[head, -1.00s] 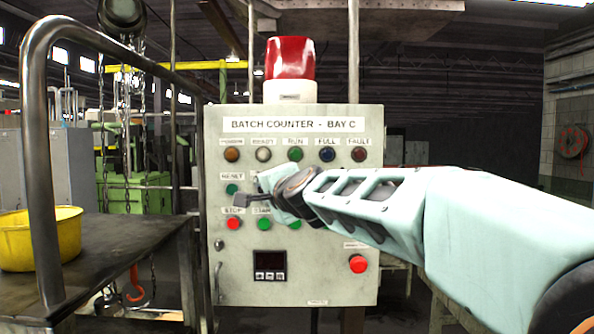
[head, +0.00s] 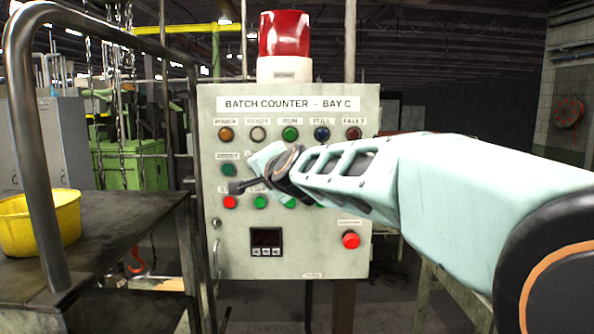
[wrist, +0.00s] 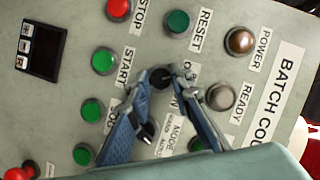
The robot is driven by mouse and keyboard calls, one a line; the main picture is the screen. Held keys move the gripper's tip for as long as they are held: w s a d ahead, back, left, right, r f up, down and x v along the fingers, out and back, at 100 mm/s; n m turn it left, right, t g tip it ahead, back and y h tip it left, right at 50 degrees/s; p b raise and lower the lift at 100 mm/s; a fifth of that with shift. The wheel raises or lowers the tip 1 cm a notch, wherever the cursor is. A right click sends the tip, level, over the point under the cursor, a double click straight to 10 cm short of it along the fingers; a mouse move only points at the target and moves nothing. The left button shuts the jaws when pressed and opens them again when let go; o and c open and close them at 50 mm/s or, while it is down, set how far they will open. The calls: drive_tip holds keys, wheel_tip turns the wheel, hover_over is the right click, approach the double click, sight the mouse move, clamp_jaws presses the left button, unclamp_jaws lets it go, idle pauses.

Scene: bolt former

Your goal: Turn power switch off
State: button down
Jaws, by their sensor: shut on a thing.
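The grey control panel (head: 300,240), labelled "BATCH COUNTER - BAY C", faces me in the head view. My gripper (head: 233,188) is at its left part, between the green reset button (head: 228,170) and the red stop button (head: 229,202). In the wrist view my gripper (wrist: 164,77) has its blue fingers closed at the tips around a small black knob (wrist: 160,77) on the panel. The label beside this knob is partly covered by a finger. A second black knob (wrist: 148,131) sits between the fingers further back, by the "MODE" label.
An amber power lamp (head: 226,134) and several other lamps line the top. A red mushroom button (head: 351,240) is at lower right. A red beacon (head: 284,35) tops the panel. A metal cart (head: 120,230) with a yellow bowl (head: 40,222) stands left.

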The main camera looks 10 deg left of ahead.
drive_tip(key=c, duration=1.7)
unclamp_jaws()
drive_tip(key=shift+c, duration=0.2)
drive_tip(key=shift+a+r, duration=0.1)
drive_tip(key=shift+r, duration=0.1)
